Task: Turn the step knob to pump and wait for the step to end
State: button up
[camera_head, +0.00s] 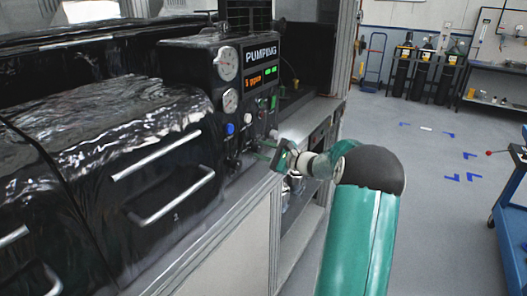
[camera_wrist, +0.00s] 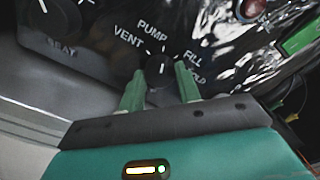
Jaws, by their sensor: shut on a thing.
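The step knob (camera_wrist: 158,66) is a small black knob on the dark panel, ringed by the labels VENT, PUMP, FILL and a partly hidden one ending in "OLD". Its white pointer mark points up, roughly toward PUMP. My gripper (camera_wrist: 160,82) has its two green fingers on either side of the knob, shut on it. In the head view my gripper (camera_head: 268,153) reaches the lower right of the control box (camera_head: 190,65), and the knob is too small to make out there. The box's display (camera_head: 262,54) reads PUMPING, with an orange line below it too small to read surely.
Two round gauges (camera_head: 227,63) sit left of the display. A red button (camera_wrist: 251,8) and another large knob (camera_wrist: 55,15) flank the step knob. Black-covered housings with metal handles (camera_head: 157,155) stand left.

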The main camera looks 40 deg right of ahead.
jog(key=o, duration=1)
jog(key=shift+c, duration=0.2)
jog(key=v, duration=1.3)
jog(key=shift+s+d, duration=0.15)
jog(key=shift+s, duration=0.2)
